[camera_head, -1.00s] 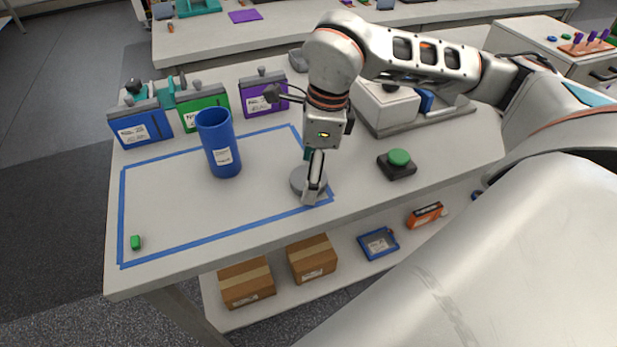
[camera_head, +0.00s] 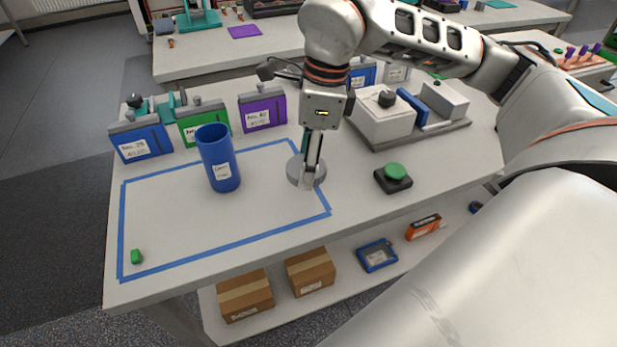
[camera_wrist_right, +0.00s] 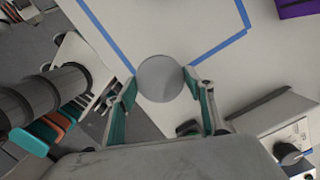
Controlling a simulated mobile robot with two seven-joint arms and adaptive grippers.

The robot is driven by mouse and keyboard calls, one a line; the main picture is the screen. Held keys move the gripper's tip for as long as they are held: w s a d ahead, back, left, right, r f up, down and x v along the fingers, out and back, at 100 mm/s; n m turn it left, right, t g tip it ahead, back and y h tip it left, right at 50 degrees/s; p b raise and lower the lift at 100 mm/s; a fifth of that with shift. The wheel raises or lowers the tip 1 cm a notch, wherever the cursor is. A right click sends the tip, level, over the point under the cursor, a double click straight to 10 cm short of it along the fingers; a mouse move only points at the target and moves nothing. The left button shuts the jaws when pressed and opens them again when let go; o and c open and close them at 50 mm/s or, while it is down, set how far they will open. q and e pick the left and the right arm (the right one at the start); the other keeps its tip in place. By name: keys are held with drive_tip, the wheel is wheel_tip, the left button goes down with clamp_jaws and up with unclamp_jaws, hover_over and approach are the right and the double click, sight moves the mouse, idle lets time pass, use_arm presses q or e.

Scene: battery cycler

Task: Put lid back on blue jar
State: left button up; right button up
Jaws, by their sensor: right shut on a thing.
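The open blue jar (camera_head: 222,172), tall with a white label, stands upright inside the blue tape outline on the table. The lid, a round grey disc (camera_head: 294,172), is at my right gripper (camera_head: 309,184), near the right side of the outline. My right gripper is shut on the lid, to the right of the jar and apart from it. In the right wrist view the lid (camera_wrist_right: 160,78) shows between the two fingers; the part they grip is hidden. The height of the lid above the table is hard to tell. My left gripper is not in view.
Blue, green and purple labelled cases (camera_head: 262,109) stand behind the jar. A black box with a green button (camera_head: 394,175) and a white device (camera_head: 383,120) are to the right. A small green piece (camera_head: 136,256) lies at the outline's front left corner. The space between jar and lid is clear.

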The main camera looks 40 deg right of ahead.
wheel_tip(320, 180, up, 12)
drive_tip(key=p, duration=0.1)
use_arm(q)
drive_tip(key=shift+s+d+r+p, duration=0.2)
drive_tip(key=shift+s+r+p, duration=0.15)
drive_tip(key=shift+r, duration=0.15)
use_arm(e)
drive_tip(key=shift+r, duration=0.5)
drive_tip(key=shift+c, duration=0.2)
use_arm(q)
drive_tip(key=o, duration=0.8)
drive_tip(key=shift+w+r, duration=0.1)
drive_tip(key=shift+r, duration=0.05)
